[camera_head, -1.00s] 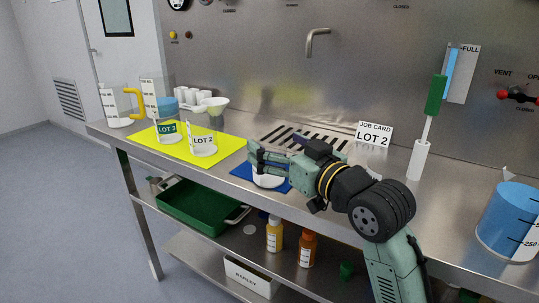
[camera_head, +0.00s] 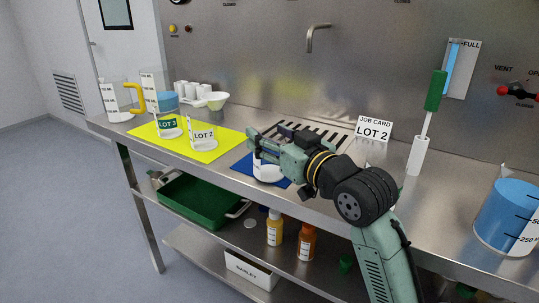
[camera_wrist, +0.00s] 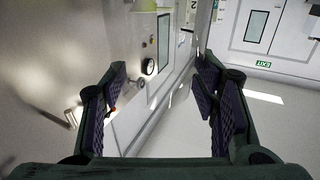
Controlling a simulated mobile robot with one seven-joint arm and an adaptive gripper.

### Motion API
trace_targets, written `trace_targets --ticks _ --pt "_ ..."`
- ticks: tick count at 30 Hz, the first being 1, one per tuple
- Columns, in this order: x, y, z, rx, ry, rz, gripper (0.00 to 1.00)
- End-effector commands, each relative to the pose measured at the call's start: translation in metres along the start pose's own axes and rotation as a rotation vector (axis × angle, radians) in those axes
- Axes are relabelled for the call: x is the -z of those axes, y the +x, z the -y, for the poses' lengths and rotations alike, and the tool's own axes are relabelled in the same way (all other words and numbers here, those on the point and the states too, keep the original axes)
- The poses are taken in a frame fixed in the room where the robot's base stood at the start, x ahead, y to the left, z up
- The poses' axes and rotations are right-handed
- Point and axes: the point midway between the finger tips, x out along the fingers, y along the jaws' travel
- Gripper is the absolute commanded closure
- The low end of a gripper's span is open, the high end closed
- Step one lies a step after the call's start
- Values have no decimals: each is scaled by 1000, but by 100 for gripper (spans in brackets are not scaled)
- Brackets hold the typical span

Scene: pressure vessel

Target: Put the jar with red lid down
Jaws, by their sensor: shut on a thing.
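My gripper (camera_head: 256,147) reaches in from the right, low over the front part of the steel bench. It is shut on a white jar (camera_head: 268,173), which shows partly below the fingers. The jar is at the blue mat (camera_head: 241,165); I cannot tell whether its base touches the mat. The gripper hides the jar's top, and no red lid shows. In the wrist view, the two fingers of my gripper (camera_wrist: 163,110) stand apart, and the jar does not show between them.
A yellow mat (camera_head: 218,151) to the left bears beakers marked LOT 3 (camera_head: 168,127) and LOT 2 (camera_head: 203,136). A drain grille (camera_head: 318,130) and job card (camera_head: 374,128) lie behind. A blue container (camera_head: 508,218) stands far right.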

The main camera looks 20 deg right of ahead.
Motion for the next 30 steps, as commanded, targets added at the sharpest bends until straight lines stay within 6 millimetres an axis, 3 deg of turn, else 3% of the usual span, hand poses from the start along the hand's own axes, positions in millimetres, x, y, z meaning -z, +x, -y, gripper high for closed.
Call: trace_targets --ticks 12,20,30 --pt "0 0 -1 -2 0 1 81" --pt "3 0 -1 -2 -1 1 82" --pt "36 -6 3 0 -3 -3 82"
